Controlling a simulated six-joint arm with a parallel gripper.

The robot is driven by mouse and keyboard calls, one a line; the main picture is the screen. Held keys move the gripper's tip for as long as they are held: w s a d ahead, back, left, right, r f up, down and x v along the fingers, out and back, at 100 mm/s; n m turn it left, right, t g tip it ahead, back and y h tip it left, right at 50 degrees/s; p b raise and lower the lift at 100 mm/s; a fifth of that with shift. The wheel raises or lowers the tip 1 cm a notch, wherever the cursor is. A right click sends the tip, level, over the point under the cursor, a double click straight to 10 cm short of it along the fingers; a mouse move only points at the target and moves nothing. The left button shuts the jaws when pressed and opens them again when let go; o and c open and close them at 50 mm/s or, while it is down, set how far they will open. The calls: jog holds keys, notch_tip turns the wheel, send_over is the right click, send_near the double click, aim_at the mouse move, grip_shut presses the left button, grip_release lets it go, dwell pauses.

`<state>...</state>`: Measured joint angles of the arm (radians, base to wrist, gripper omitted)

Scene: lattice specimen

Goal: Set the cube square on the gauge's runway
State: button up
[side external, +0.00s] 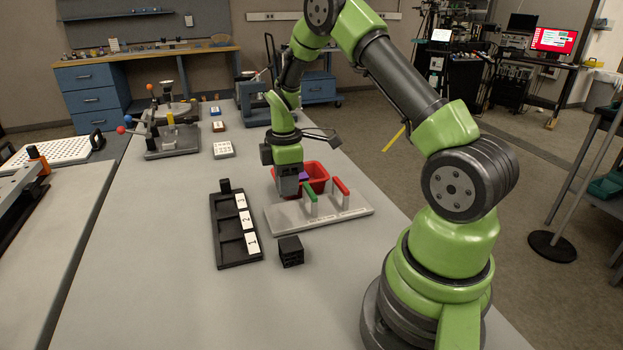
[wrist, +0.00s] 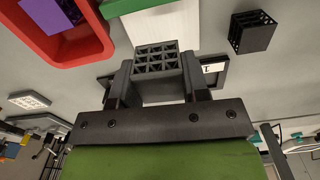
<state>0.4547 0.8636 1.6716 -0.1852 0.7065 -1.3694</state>
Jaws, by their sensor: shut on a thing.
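My gripper (side external: 288,188) is shut on a grey lattice cube (wrist: 157,60), which sits between the two fingers in the wrist view. In the side view the fingers hide most of the cube. They are low over the left end of the gauge (side external: 345,213), a pale plate with a green-topped gate (side external: 309,193) and a red-topped gate (side external: 341,187). The cube is left of the green gate. I cannot tell whether it touches the plate. In the wrist view a green bar (wrist: 125,5) and a pale surface (wrist: 165,27) lie just beyond the cube.
A red bin (side external: 317,172) with a purple piece (wrist: 58,15) stands behind the gauge. A black lattice cube (side external: 290,251) lies in front of it. A black tray (side external: 224,229) with cards 1, 2 and 3 lies to the left. The near bench is clear.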

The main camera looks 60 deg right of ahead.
aim_at(285, 214)
jog(key=shift+w+a+f+n, duration=0.1)
jog(key=shift+w+f+n, duration=0.2)
jog(key=shift+f, duration=2.35)
jog(key=shift+f, duration=0.35)
jog(key=o, duration=1.4)
jog(key=shift+o, duration=0.2)
jog(key=shift+r, duration=0.1)
jog(key=shift+r, duration=2.4)
jog(key=shift+r, duration=0.1)
